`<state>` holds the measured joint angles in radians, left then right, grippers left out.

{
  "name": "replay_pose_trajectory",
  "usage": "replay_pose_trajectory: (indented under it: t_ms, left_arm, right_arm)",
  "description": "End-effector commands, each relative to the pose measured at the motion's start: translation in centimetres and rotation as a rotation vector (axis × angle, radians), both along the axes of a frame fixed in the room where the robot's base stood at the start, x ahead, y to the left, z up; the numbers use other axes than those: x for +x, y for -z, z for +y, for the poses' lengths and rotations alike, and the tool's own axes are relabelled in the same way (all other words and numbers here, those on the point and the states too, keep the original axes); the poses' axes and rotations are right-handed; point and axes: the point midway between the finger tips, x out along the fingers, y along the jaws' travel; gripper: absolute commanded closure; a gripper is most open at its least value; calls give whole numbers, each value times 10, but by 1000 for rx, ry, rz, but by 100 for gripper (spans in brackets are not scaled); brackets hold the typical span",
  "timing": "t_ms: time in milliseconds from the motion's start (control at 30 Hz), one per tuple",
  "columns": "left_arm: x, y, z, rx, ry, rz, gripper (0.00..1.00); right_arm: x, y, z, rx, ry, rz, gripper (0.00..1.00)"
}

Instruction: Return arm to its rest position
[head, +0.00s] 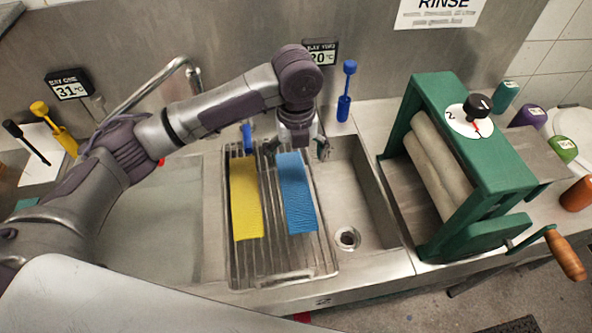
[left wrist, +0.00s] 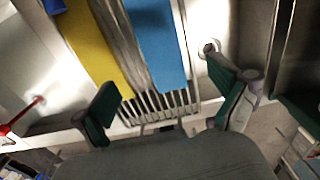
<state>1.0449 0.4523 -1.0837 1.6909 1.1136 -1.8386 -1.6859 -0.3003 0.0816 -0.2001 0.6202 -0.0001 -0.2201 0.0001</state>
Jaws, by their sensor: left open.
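My left arm reaches in from the left in the head view. Its left gripper (head: 296,150) is over the far part of the drying rack (head: 235,272), near the far end of the blue cloth (head: 297,195). The left wrist view shows the gripper (left wrist: 163,98) with its two green-padded fingers spread wide and nothing between them. The blue cloth also shows there (left wrist: 158,45), beside the yellow cloth (left wrist: 92,45). In the head view the yellow cloth (head: 246,198) lies on the rack left of the blue one. My right gripper is not in view.
A green wringer (head: 508,165) with rollers and a crank stands right of the sink. The right basin (head: 352,180) is empty around its drain. A blue-handled tool (head: 345,92) stands behind the basin. A faucet (head: 150,85) and yellow (head: 58,132) and black tools (head: 25,142) are at left.

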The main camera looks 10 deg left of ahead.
Motion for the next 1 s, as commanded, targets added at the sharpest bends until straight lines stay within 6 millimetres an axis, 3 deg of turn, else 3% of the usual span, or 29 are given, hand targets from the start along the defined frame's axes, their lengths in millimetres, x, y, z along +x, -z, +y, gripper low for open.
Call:
replay_pose_trajectory:
  t_ms: [667, 1000]
  left_arm:
    - [0, -11, 0, 0, 1, 1, 3]
    - [0, -69, 0, 0, 1, 1, 3]
  right_arm:
    - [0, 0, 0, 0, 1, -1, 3]
    - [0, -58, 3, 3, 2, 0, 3]
